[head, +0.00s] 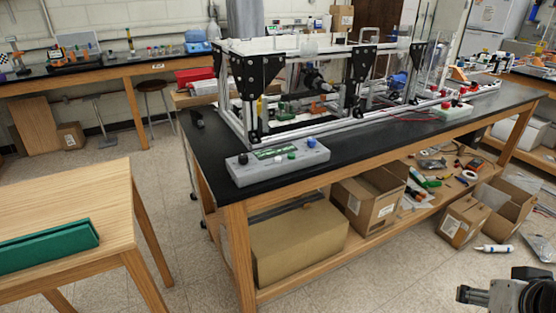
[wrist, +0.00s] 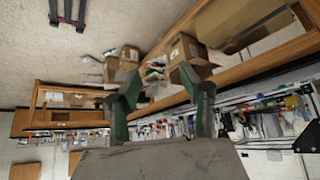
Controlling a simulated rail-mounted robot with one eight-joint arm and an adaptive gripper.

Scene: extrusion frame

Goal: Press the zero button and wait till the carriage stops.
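A grey control box (head: 278,160) lies on the near left edge of the black bench top. It carries a green panel (head: 272,152), a blue knob or button (head: 311,142), a black one (head: 243,158) and a small green one (head: 291,156). Labels are too small to read, so I cannot tell which is the zero button. The extrusion frame (head: 262,48) stands behind the box. A dark cylindrical part (head: 318,80) sits inside it; I cannot tell whether it is the carriage. In the wrist view my gripper (wrist: 160,82) has its green-padded fingers apart and empty, far from the box.
The black bench (head: 365,145) has bare top in front of the frame. A wooden table (head: 85,190) with a green tray-like object (head: 45,247) stands at the left. The floor (head: 400,280) before the bench is mostly open.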

